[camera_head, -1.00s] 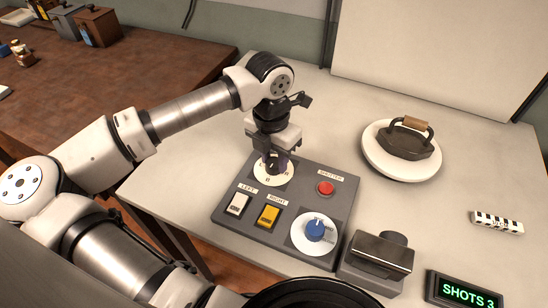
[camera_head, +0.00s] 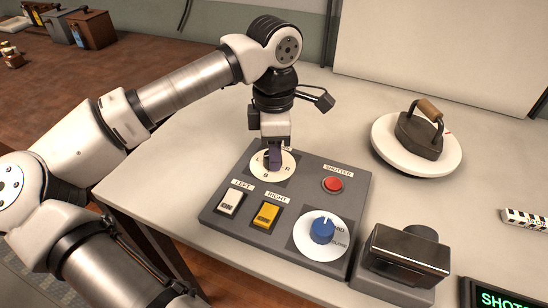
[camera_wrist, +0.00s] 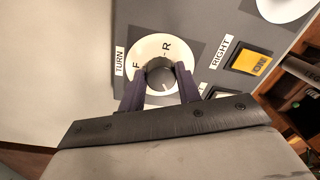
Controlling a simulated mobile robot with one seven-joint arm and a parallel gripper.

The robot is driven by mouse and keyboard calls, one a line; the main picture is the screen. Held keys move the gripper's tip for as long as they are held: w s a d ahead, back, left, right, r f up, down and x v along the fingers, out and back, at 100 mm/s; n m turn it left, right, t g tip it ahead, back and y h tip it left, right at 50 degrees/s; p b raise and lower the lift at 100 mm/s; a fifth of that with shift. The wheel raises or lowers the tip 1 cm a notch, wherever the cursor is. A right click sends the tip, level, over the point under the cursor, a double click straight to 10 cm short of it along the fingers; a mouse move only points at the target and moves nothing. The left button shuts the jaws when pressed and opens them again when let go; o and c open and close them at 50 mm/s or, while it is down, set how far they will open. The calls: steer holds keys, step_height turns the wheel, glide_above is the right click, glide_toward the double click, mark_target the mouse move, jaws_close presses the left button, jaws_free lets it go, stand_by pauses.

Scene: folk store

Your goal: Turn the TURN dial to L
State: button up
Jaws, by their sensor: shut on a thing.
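The TURN dial is a white disc (camera_head: 286,160) with a dark knob (camera_wrist: 158,76), at the back left of the grey control panel (camera_head: 318,176). My gripper (camera_head: 274,160) points down over it, its dark fingers on opposite sides of the knob and shut on it. In the wrist view, the letters F and R show on the disc, with the TURN label (camera_wrist: 120,60) at its left. A pale mark on the knob lies toward the lower right, away from F and R. The L there is hidden behind a finger.
The panel also has a white LEFT switch (camera_head: 230,203), a yellow RIGHT switch (camera_head: 266,214), a red SHUTTER button (camera_head: 333,184) and a blue knob (camera_head: 322,230). An iron (camera_head: 420,136) stands on a round white plate (camera_head: 386,146). A dark boxy device (camera_head: 408,255) sits beside the panel.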

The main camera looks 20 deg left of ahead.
steer(key=m+b, duration=0.2)
steer(key=m, duration=0.2)
steer(key=shift+f+m, duration=0.1)
steer(key=shift+m, duration=0.2)
steer(key=shift+s+m+b, duration=0.1)
steer(key=shift+m+b, duration=0.75)
steer(key=shift+m, duration=0.55)
steer(key=o, duration=1)
steer(key=r, duration=0.4)
steer(key=r+p, duration=0.1)
steer(key=r, duration=0.9)
steer(key=shift+w+d, duration=0.15)
steer(key=shift+w, duration=0.2)
